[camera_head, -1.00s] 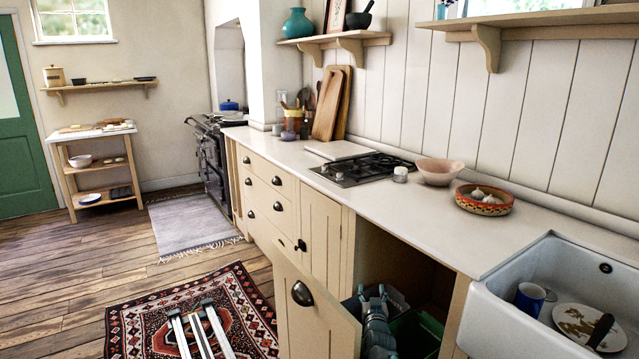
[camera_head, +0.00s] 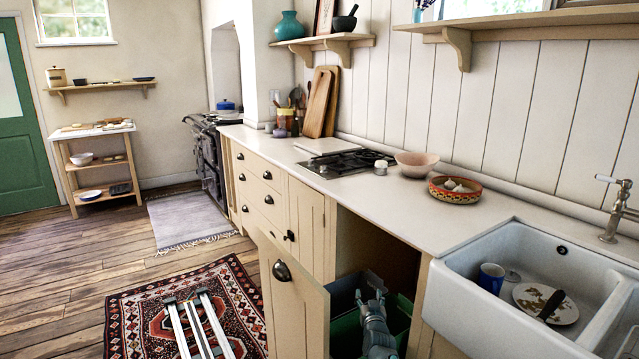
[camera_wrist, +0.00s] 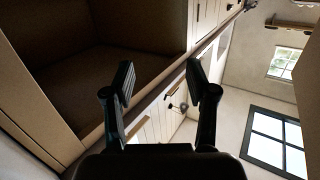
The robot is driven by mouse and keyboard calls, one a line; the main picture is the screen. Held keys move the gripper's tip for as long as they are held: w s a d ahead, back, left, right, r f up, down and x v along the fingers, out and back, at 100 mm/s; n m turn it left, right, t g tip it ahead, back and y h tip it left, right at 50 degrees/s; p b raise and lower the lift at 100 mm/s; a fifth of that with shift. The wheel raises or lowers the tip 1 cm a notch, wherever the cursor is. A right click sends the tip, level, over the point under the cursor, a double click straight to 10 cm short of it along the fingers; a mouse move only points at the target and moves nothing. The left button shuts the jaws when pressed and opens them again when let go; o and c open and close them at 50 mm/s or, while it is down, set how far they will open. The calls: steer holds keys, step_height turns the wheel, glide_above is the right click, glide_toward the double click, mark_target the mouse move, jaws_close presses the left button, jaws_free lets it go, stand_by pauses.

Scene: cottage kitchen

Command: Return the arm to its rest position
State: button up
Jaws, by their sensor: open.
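My gripper (camera_wrist: 160,82) is open in the wrist view, with its two dark fingers spread and nothing between them. In the head view my grey-blue arm rises at the bottom centre, in front of the open cupboard under the counter. The fingertips are hard to make out in the head view. The cream cupboard door (camera_head: 296,312) stands open to the left of the arm. A green bin (camera_head: 402,313) is inside the cupboard behind the arm, partly hidden by it.
The white counter (camera_head: 400,215) runs above the cupboard, with a hob (camera_head: 345,163), pink bowl (camera_head: 417,164) and patterned bowl (camera_head: 455,189). The sink (camera_head: 462,285) is on the right, holding a blue mug (camera_head: 491,277) and plate (camera_head: 545,303). The patterned rug (camera_head: 130,318) lies left of the door.

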steer(key=s+a+f+n+g+y, duration=0.1)
steer(key=s+a+f+g, duration=0.2)
steer(key=f, duration=0.4)
steer(key=s+f+g+y, duration=0.1)
steer(key=s+f+g, duration=0.35)
steer(key=f, duration=0.35)
steer(key=s+d+f+g+b, duration=0.15)
steer(key=s+f+g, duration=0.45)
steer(key=s+f, duration=0.7)
steer(key=s+a+f+g+b, duration=0.1)
steer(key=s+f+g+b, duration=0.3)
steer(key=s+f, duration=0.95)
steer(key=s+d+f+g+h+b, duration=0.15)
steer(key=s+g, duration=0.35)
steer(key=s, duration=1.2)
steer(key=s+d+f+g+b, duration=0.1)
steer(key=s+d+g+b, duration=0.3)
steer(key=s, duration=1.4)
steer(key=w+a+r+t+p, duration=0.1)
steer(key=w+r+p, duration=0.1)
steer(key=r+p, duration=0.6)
steer(key=w+a+r+t+p, duration=0.1)
steer(key=w+r+p, duration=0.2)
steer(key=r+p, duration=0.5)
steer(key=p, duration=0.6)
steer(key=shift+w+t, duration=0.3)
steer(key=shift+t, duration=0.05)
steer(key=shift+a, duration=0.1)
